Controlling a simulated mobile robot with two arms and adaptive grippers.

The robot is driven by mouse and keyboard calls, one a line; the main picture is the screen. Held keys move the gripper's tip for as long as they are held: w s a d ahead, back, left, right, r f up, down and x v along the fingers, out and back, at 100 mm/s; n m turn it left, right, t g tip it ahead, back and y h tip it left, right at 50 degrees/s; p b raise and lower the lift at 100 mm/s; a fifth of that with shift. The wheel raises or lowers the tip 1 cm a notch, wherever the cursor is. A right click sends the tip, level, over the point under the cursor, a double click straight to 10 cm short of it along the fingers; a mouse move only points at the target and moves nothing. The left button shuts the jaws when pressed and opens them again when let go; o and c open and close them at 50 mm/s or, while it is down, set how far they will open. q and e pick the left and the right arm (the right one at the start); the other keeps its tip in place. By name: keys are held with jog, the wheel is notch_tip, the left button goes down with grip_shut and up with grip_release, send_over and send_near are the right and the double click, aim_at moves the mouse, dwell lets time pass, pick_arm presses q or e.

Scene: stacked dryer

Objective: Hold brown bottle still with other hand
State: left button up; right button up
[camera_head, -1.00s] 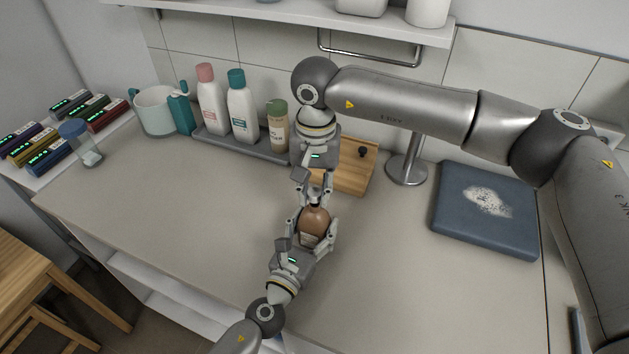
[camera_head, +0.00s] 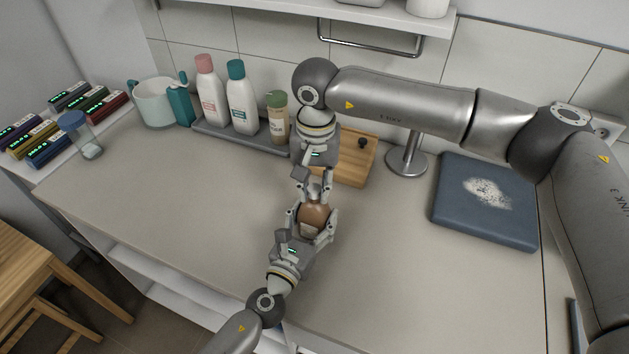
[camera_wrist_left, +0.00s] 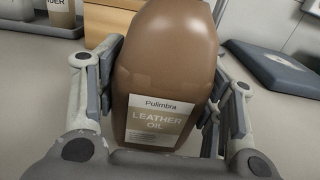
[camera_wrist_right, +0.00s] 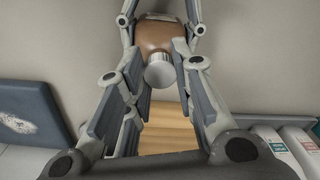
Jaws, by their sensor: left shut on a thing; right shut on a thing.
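The brown leather oil bottle (camera_head: 314,216) is above the counter in the middle of the head view. Its label (camera_wrist_left: 160,122) faces the left wrist camera. My left gripper (camera_head: 313,222) is shut on the bottle's body, one finger on each side. My right gripper (camera_head: 314,186) comes from the back side and is shut at the bottle's pale cap (camera_wrist_right: 160,70). The right wrist view shows the cap between its fingers, with the brown shoulder beyond. The bottle's base is hidden in the head view.
A grey tray (camera_head: 236,138) with several bottles stands by the wall. The counter's front left is clear.

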jog(key=shift+f, duration=0.6)
dwell(0.3)
